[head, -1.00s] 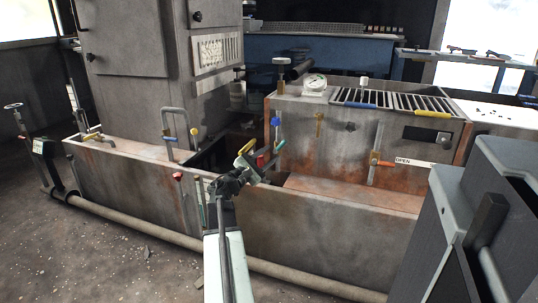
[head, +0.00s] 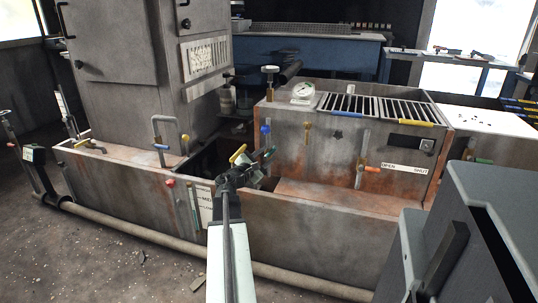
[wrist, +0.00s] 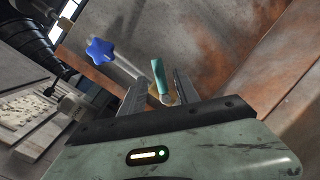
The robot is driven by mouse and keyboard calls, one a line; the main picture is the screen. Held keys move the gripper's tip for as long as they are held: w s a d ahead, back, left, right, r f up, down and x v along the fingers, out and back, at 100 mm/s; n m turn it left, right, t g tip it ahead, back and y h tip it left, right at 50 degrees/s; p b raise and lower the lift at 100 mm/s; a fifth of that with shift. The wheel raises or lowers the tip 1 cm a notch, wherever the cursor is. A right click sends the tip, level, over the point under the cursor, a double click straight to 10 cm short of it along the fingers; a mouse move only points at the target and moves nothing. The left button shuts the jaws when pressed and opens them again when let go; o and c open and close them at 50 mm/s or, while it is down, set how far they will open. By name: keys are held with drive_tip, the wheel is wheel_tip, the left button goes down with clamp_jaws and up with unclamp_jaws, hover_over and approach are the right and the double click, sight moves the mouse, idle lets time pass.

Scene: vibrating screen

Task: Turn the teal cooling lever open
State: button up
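The teal lever (wrist: 158,75) shows in the wrist view as a short rounded handle on a brass-coloured pivot. It stands between the two fingers of my gripper (wrist: 157,88), with a gap visible on at least one side. The fingers are apart; contact with the lever cannot be made out. In the head view my gripper (head: 256,162) is in front of the rusty tank's left end, and a small teal piece (head: 269,153) shows at its tip. The lever's base is partly hidden by the gripper.
A blue star knob (wrist: 100,50) is close to the left finger; it also shows in the head view (head: 266,128). A yellow handle (head: 238,153) is just left of my gripper.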

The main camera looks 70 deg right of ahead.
drive_tip(key=shift+x, duration=0.95)
clamp_jaws()
drive_tip(key=shift+w+n, duration=0.15)
drive_tip(key=shift+n, duration=0.15)
drive_tip(key=n+b, duration=0.1)
drive_tip(key=w+n+h, duration=0.1)
drive_tip(key=n, duration=0.1)
drive_tip(key=shift+r+b, duration=0.15)
drive_tip(key=shift+b, duration=0.2)
drive_tip(key=shift+w+r+n+t+h+b, duration=0.15)
drive_tip(key=shift+w+n+h+b, duration=0.15)
drive_tip(key=shift+n, duration=0.7)
drive_tip(key=shift+w+f+n+t+h+b, duration=0.15)
drive_tip(key=shift+w+n+b, duration=0.15)
drive_tip(key=shift+n, duration=0.7)
drive_tip(key=shift+r, duration=0.15)
unclamp_jaws()
